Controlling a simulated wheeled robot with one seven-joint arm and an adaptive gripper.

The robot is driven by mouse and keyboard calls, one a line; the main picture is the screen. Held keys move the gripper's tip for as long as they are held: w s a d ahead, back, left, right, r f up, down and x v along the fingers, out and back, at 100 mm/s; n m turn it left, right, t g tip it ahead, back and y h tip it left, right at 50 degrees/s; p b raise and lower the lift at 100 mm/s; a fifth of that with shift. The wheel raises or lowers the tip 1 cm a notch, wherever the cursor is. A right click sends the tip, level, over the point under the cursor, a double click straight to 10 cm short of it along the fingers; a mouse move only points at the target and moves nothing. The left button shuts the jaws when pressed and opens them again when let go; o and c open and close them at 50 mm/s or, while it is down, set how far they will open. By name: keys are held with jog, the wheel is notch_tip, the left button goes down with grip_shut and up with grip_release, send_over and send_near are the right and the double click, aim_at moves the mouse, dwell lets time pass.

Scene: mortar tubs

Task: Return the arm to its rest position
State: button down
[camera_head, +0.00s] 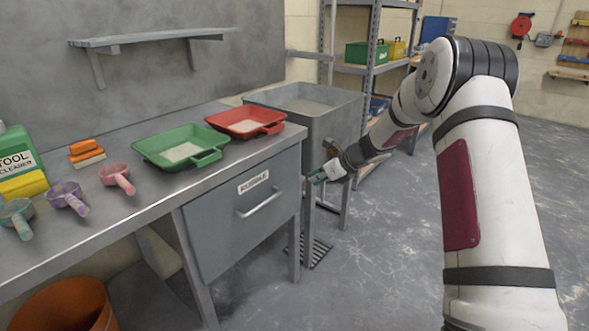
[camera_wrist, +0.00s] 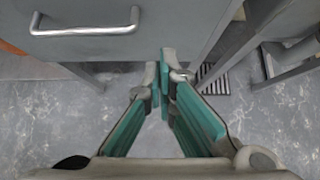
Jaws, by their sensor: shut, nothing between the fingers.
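My arm reaches in from the right side of the head view, bent at the elbow, with its end pointing left and down. My gripper (camera_head: 317,177) is beside the right front corner of the metal workbench (camera_head: 108,208), below the bench top and in front of the grey tub stand. In the wrist view my gripper (camera_wrist: 163,68) shows its green-sided fingers closed together at the tips, with nothing between them. A drawer (camera_head: 243,212) with a metal handle is shut; its handle also shows at the upper left of the wrist view (camera_wrist: 84,28).
A green tray (camera_head: 181,147) and a red tray (camera_head: 245,121) with pale powder lie on the bench. Several scoops, sponges and a cleaner bottle (camera_head: 18,165) stand at left. A grey tub (camera_head: 309,108) stands behind the bench end. An orange bucket (camera_head: 66,305) is below. Open floor lies right.

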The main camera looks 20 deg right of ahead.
jog(key=s+a+r+n+g, duration=0.1)
jog(key=s+a+r+n, duration=0.4)
jog(key=s, duration=0.3)
jog(key=s+a+r+n+g, duration=0.2)
jog(key=s+a+r+n, duration=0.1)
jog(key=s+r+n, duration=0.5)
jog(key=s+a+r+n+g, duration=0.1)
jog(key=s+a+r+n, duration=0.3)
jog(key=s, duration=0.5)
jog(key=s+d+n+g+h, duration=0.1)
jog(key=s+d+n+h, duration=0.35)
jog(key=s, duration=1.15)
jog(key=s+n+g+h, duration=0.15)
jog(key=s+n, duration=0.55)
jog(key=s, duration=0.9)
notch_tip(320, 180, up, 21)
jog(key=t+p, duration=0.3)
jog(key=p, duration=1.5)
jog(key=shift+w+f+p, duration=0.2)
jog(key=shift+p, duration=0.1)
jog(key=shift+a, duration=0.2)
